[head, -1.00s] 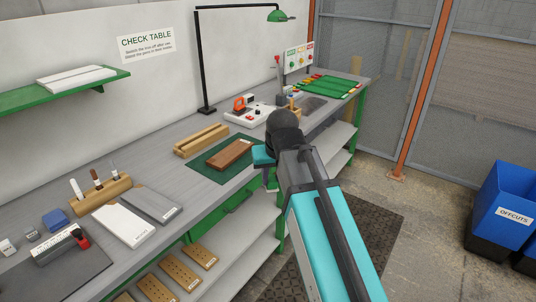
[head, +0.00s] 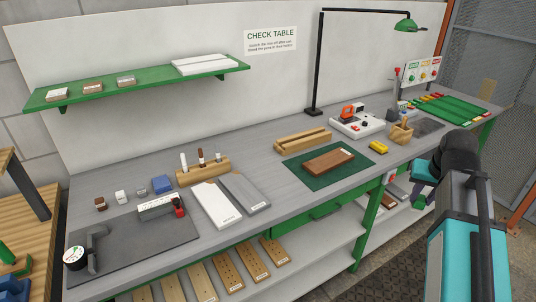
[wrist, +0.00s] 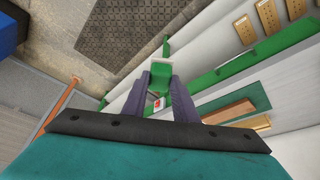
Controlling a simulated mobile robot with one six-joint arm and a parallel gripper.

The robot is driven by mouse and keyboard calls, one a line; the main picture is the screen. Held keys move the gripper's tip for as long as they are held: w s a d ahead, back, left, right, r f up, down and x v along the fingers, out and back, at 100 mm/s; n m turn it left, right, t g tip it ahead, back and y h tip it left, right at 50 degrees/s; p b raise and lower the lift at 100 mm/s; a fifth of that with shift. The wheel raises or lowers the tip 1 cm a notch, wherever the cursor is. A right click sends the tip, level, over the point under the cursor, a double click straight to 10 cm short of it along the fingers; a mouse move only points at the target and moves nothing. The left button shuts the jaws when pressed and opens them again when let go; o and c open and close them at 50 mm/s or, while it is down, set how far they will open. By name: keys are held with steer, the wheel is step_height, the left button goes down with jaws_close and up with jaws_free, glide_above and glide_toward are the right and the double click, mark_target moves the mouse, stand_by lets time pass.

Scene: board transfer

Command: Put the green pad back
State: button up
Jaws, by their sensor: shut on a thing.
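A green pad (wrist: 160,75) is between the two dark fingers of my gripper (wrist: 161,88) in the wrist view. The gripper is shut on it. In the head view my gripper (head: 424,176) is at the lower right, off the front edge of the bench, and the green pad (head: 418,202) shows just below it. A green tray (head: 462,113) with small red, yellow and green pieces along its edges lies at the far right end of the bench. A yellow pad (head: 377,147) lies on the bench near a wooden holder (head: 401,133).
A brown board (head: 328,161) lies on a dark green mat (head: 312,181). Behind it are a grooved wooden block (head: 303,140) and a white device (head: 357,124). A lamp (head: 404,24) overhangs the bench. A lower shelf (head: 316,255) holds several drilled boards.

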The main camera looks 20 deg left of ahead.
mark_target(421, 212)
steer(key=shift+w+r, duration=0.2)
steer(key=shift+s+r, duration=0.1)
steer(key=shift+s, duration=0.05)
steer(key=s+f+p, duration=0.1)
steer(key=s, duration=0.1)
steer(key=s+f+p, duration=0.2)
steer(key=shift+s, duration=0.25)
steer(key=shift+s+f, duration=0.2)
steer(key=shift+f, duration=0.15)
